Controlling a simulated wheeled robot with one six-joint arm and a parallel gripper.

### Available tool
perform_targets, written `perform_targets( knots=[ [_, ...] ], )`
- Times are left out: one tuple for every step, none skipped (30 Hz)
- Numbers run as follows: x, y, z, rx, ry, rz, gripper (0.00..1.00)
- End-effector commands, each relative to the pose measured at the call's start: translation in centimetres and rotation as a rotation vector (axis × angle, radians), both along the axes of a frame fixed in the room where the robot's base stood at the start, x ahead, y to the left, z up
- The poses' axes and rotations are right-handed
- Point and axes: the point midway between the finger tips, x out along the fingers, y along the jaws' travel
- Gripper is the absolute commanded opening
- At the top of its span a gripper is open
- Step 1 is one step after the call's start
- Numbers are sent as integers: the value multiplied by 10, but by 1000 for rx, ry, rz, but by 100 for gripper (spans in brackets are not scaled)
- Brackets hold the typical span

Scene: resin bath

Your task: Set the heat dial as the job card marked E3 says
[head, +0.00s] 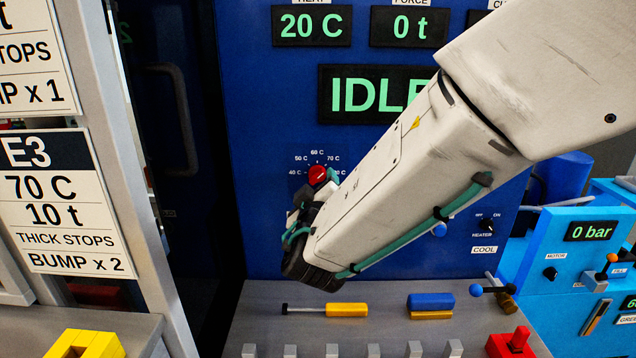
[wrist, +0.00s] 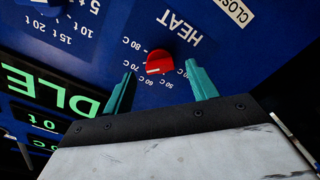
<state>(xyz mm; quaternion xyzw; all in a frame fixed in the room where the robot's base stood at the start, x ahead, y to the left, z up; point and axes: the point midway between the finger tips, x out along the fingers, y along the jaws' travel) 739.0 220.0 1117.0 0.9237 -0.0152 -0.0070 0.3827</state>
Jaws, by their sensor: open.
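The job card E3 (head: 60,205) is at the left in the head view and reads 70 C, 10 t, thick stops, bump x 2. The red heat dial (head: 317,175) is on the blue panel, with marks from 40 C to 80 C around it. In the wrist view the dial (wrist: 159,62) appears upside down beneath the word HEAT; I cannot tell its setting surely. My gripper (wrist: 158,69) is open, its teal fingertips on either side of the dial and seemingly short of it. In the head view my gripper (head: 312,198) is partly hidden by my arm.
Displays read 20 C (head: 311,25), 0 t (head: 409,26) and IDLE (head: 368,95). A heater switch (head: 486,225) is at the right. A yellow-handled tool (head: 346,309) and a blue-and-yellow block (head: 431,302) lie on the grey bench below. Another card (head: 35,60) hangs above E3.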

Motion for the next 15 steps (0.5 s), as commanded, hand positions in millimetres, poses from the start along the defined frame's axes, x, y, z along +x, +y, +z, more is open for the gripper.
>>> perform_targets(
  knots=[
    [-10,1,1,1,0,3,58],
    [-15,1,0,1,1,4,58],
    [-21,1,0,0,0,3,58],
    [-25,2,0,0,0,3,58],
    [-29,1,0,0,0,1,58],
    [-34,2,0,0,1,2,58],
    [-36,2,0,0,1,2,58],
    [-38,2,0,0,1,2,58],
    [-40,1,0,-1,1,1,58],
    [-42,1,0,-1,1,0,58],
    [-42,1,0,-1,1,0,58],
    [-43,1,-1,-1,1,-1,58],
    [-43,1,0,-1,1,-1,58],
    [-43,1,-1,-1,1,-1,58],
    [-43,1,-1,-1,1,-1,58]
  ],
)
